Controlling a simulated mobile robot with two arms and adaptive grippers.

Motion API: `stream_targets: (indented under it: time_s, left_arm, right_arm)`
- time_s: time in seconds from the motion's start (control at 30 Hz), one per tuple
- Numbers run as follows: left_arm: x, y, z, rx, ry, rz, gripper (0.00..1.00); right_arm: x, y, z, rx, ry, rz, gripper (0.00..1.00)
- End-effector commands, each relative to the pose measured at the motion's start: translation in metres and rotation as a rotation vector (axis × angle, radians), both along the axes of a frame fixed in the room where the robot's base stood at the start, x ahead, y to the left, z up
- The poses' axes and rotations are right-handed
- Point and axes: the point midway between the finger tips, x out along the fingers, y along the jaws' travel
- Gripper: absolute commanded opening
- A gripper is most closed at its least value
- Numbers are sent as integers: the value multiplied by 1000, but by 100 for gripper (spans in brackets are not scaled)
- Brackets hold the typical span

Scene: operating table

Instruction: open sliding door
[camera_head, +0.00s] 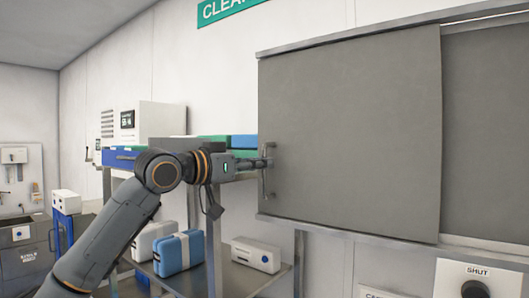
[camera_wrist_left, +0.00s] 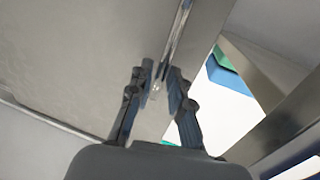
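The sliding door (camera_head: 350,130) is a large grey panel hung between an upper and a lower rail. Its metal bar handle (camera_head: 268,184) is near its left edge. A second grey panel (camera_head: 487,130) shows right of it, set further back. My left gripper (camera_head: 267,163) is at the upper part of the handle. In the left wrist view, the gripper's fingers (camera_wrist_left: 160,69) lie close together on either side of the thin handle bar (camera_wrist_left: 180,28) and look closed on it; contact at the tips is hard to make out. My right gripper is not in view.
A shelf rack left of the door holds blue and green boxes (camera_head: 244,141), a blue case (camera_head: 178,253) and a white box (camera_head: 255,254). A black knob (camera_head: 475,290) marked SHUT is below right. The wall left of the door is partly clear.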

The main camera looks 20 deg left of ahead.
Motion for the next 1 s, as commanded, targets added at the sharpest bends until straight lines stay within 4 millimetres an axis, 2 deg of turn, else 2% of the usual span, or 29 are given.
stream_targets:
  time_s: [0.03, 0.2, 0.5, 0.6, 1.0]
  left_arm:
    - [6, -3, 2, -1, 3, 0, 19]
    - [16, -9, 1, 1, 1, 0, 19]
    - [17, -10, -1, 1, 0, 1, 19]
    - [17, -10, -1, 1, -1, 1, 0]
    - [13, -13, -1, 2, -1, -1, 0]
  right_arm:
    - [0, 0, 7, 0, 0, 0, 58]
    - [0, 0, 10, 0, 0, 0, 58]
    - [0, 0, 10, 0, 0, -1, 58]
    - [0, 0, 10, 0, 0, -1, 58]
    - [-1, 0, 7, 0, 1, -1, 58]
